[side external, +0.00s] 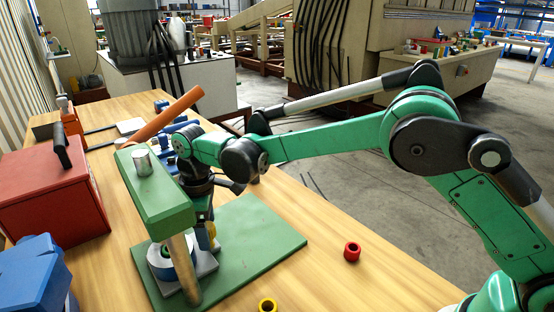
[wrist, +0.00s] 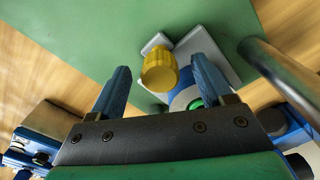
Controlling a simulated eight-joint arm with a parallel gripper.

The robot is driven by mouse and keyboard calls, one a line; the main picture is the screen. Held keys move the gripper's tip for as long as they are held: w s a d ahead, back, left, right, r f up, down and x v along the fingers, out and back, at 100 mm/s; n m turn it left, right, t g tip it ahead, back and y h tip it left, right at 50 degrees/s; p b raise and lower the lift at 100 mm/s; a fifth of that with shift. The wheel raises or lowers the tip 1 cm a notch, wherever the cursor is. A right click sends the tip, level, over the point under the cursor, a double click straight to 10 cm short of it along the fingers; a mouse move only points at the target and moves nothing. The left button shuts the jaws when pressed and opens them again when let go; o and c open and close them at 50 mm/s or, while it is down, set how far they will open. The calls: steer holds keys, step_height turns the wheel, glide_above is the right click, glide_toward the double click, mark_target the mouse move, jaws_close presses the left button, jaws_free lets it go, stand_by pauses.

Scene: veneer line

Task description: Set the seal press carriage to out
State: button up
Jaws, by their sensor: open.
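The seal press stands on a green base plate (side external: 262,232), with a green top beam (side external: 158,200) and a metal post. Its carriage, a grey plate (side external: 208,266) bearing a blue round holder (side external: 180,264), sits low under the beam. A yellow knob (side external: 212,236) stands on the carriage; in the wrist view the knob (wrist: 159,72) shows beside the grey plate (wrist: 213,58). My gripper (wrist: 160,66) is open, its blue fingers apart on either side of the knob in the picture. I cannot tell whether they touch it. The press beam partly hides my gripper in the side view.
A red box (side external: 55,200) and a blue box (side external: 38,275) stand left of the press. An orange cylinder (side external: 166,115) is behind the press. The table's right part is mostly clear.

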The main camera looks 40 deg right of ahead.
jaws_close()
stand_by(1.4)
